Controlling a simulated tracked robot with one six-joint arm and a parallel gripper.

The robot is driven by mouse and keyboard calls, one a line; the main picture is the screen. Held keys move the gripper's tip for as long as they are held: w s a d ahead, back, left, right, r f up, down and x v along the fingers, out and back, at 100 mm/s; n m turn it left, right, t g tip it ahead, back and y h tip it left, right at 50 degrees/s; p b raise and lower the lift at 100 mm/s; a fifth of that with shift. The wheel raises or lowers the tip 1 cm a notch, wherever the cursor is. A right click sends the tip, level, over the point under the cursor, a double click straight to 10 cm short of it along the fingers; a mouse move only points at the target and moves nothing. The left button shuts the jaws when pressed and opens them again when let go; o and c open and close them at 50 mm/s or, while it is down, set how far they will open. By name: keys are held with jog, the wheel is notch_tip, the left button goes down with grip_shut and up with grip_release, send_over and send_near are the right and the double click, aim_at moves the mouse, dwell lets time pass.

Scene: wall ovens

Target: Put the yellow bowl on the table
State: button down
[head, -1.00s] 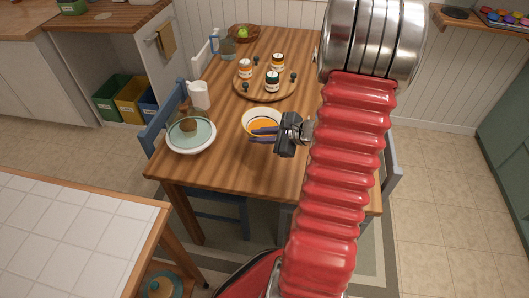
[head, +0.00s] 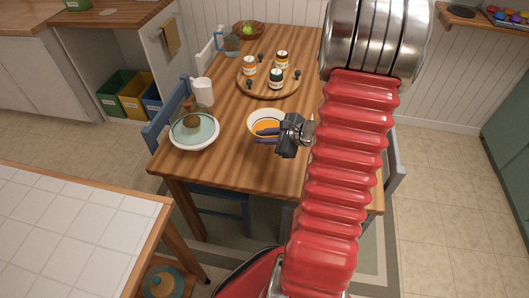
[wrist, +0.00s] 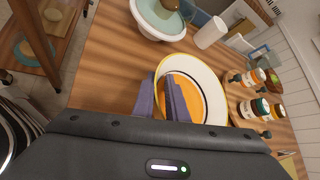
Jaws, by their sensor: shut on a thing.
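The yellow bowl (head: 255,118) has a white rim and an orange-yellow inside. It is over the front part of the wooden table (head: 225,170), right of a plate. My gripper (head: 268,134) is at the bowl's near right side. In the wrist view, the two purple-grey fingers (wrist: 164,97) are closed on the left edge of the bowl (wrist: 207,88). The bowl looks roughly level. Its underside is hidden, so I cannot tell whether it touches the table.
A pale plate with a brown-topped dome (head: 194,132) and a white mug (head: 203,92) stand left of the bowl. A round wooden tray (head: 252,89) with several jars is behind it. A glass jug (head: 232,45) and a fruit bowl (head: 262,31) stand farther back. Bare wood lies in front.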

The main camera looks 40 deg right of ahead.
jog(key=shift+f, duration=2)
jog(key=shift+f, duration=0.1)
jog(key=shift+f, duration=2)
jog(key=c, duration=1.8)
grip_release()
jog(key=shift+f, duration=0.1)
jog(key=shift+o, duration=0.2)
jog(key=v, duration=1.2)
jog(key=shift+a, duration=0.1)
